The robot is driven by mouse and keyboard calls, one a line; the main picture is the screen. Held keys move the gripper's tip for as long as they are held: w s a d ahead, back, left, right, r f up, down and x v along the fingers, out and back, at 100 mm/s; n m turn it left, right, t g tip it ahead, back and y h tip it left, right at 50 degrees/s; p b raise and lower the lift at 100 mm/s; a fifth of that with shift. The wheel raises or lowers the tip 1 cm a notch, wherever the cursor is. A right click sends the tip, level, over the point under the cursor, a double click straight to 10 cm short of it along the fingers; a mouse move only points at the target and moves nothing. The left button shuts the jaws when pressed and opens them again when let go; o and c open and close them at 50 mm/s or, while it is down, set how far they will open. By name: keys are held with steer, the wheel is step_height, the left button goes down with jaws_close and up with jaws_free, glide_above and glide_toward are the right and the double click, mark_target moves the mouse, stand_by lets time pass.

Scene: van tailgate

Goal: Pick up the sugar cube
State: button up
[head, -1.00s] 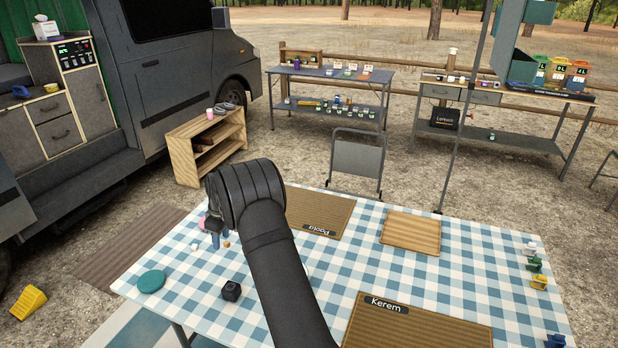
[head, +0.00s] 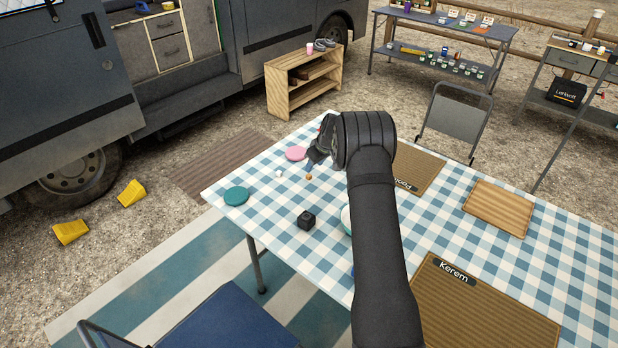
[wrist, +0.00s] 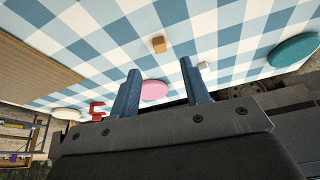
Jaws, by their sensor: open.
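A small white cube (head: 279,173), which looks like the sugar cube, lies on the blue-and-white checked tablecloth (head: 262,221) near its left end. It also shows in the wrist view (wrist: 203,65), close by the tip of one finger. A small brown cube (head: 309,177) lies a little to its right and shows in the wrist view (wrist: 158,44) just beyond the space between the fingertips. My gripper (wrist: 160,72) is open and empty, its two blue fingers apart. In the head view my gripper (head: 311,165) hangs over the table beside the cubes; its height is hard to judge.
A pink disc (head: 296,153) and a teal disc (head: 236,195) lie near the cubes. A black cube (head: 306,220) stands nearer the front edge. A woven mat marked Kerem (head: 490,305) and a wooden board (head: 498,208) lie to the right. Bare cloth surrounds the small cubes.

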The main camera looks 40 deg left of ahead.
mark_target(310, 175)
steer(key=shift+x, duration=3.35)
steer(key=shift+d, duration=0.1)
jaws_close()
